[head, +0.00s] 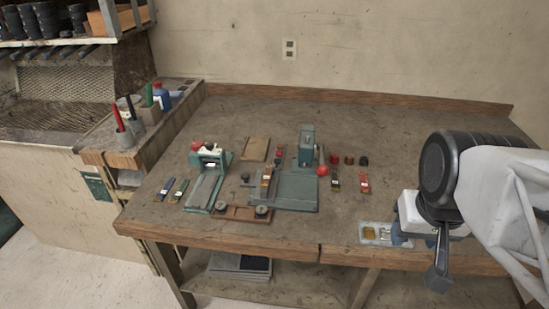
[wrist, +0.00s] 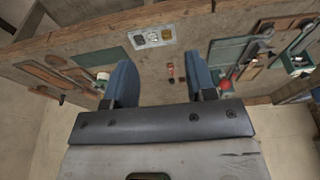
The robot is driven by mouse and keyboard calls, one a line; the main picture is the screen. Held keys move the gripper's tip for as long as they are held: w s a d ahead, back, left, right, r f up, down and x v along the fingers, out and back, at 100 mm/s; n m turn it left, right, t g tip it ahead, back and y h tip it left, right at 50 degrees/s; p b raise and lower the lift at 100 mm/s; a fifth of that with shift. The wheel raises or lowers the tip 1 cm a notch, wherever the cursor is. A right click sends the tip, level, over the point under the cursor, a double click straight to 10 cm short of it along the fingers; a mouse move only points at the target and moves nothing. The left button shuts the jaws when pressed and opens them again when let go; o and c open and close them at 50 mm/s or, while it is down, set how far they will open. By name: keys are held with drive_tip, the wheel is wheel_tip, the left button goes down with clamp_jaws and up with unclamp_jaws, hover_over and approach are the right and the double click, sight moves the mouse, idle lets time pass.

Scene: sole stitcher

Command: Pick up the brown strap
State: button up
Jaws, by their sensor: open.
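A small dark brown strap (head: 336,180) with a gold-coloured buckle lies on the bench, left of a red strap (head: 365,182). A tan strap (head: 266,178) lies on the green machine base further left; at this size I cannot tell surely which one is meant. My gripper (head: 413,241) is at the front right of the bench, partly hidden by my wrist. In the wrist view its blue fingers (wrist: 162,84) are open with nothing between them. The red strap (wrist: 170,69) and a dark piece beside it show beyond the gap, apart from the fingers.
A light tray (head: 370,234) with small pieces stands at the front edge near my gripper. A green press (head: 306,148) with a red knob and a second green device (head: 209,178) stand upright. Blue and green straps lie far left. The bench's right rear is clear.

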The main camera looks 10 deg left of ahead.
drive_tip(key=shift+o, duration=1.2)
drive_tip(key=w+a+f+n+t+h, duration=0.2)
drive_tip(key=w+a+f+n+h, duration=0.1)
drive_tip(key=w+f+n, duration=0.5)
drive_tip(key=w+a+f+n+t+h, duration=0.1)
drive_tip(key=w+a+f+n+h, duration=0.2)
drive_tip(key=w+n, duration=0.55)
drive_tip(key=w+a+f+n+t+y, duration=0.2)
drive_tip(key=a+n, duration=0.4)
drive_tip(key=a, duration=0.2)
drive_tip(key=w+a+f+n+t+y, duration=0.2)
drive_tip(key=w+a+n+t, duration=0.1)
drive_tip(key=a+n, duration=0.4)
drive_tip(key=w+a+f+n+t+y, duration=0.2)
drive_tip(key=a+n, duration=0.4)
drive_tip(key=a, duration=0.4)
drive_tip(key=shift+w+f+n+t, duration=0.3)
drive_tip(key=shift+f+n+t, duration=0.1)
drive_tip(key=shift+t, duration=0.1)
